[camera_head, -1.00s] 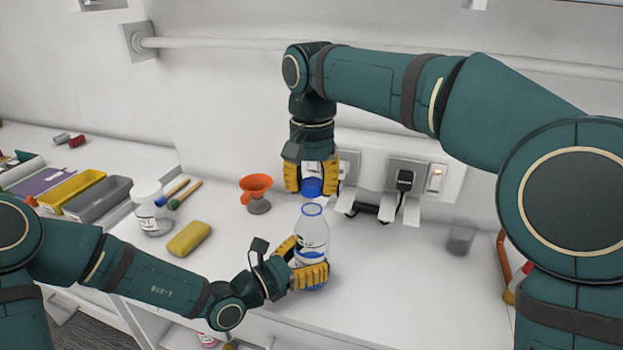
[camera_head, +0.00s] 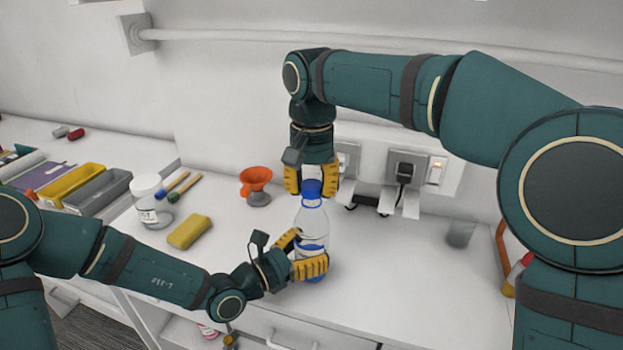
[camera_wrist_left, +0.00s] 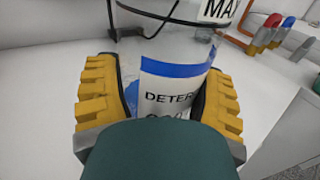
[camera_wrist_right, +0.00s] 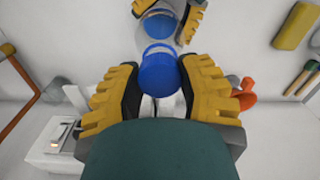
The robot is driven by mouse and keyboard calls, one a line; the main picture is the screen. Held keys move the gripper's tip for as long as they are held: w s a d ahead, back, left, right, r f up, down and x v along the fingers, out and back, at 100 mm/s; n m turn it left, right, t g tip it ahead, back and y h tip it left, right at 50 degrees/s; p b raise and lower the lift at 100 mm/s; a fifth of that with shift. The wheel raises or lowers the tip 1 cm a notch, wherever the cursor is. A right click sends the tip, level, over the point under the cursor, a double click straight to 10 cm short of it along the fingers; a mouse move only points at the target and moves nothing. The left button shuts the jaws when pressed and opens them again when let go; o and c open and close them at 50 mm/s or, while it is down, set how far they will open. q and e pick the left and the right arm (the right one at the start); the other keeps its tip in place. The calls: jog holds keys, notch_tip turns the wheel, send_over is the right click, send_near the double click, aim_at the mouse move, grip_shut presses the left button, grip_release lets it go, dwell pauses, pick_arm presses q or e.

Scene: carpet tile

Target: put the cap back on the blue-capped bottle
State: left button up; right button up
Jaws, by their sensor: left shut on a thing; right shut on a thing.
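The clear bottle (camera_head: 313,226) stands upright near the front of the worktop. My left gripper (camera_head: 303,254) is shut around its body. In the left wrist view the bottle's blue-and-white label (camera_wrist_left: 175,88) shows between the yellow fingers. My right gripper (camera_head: 312,187) points down over the bottle, shut on the blue cap (camera_head: 311,192). In the head view the cap appears at the bottle's mouth. In the right wrist view the cap (camera_wrist_right: 158,76) sits between the fingers, with a blue ring of the bottle beyond it. I cannot tell whether cap and neck touch.
An orange funnel (camera_head: 255,179), a yellow sponge (camera_head: 189,231) and a white-lidded jar (camera_head: 148,204) stand to the left. Yellow and grey trays (camera_head: 103,192) lie further left. Wall sockets (camera_head: 409,170) are behind.

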jog(key=shift+f, duration=0.5)
dwell(0.6)
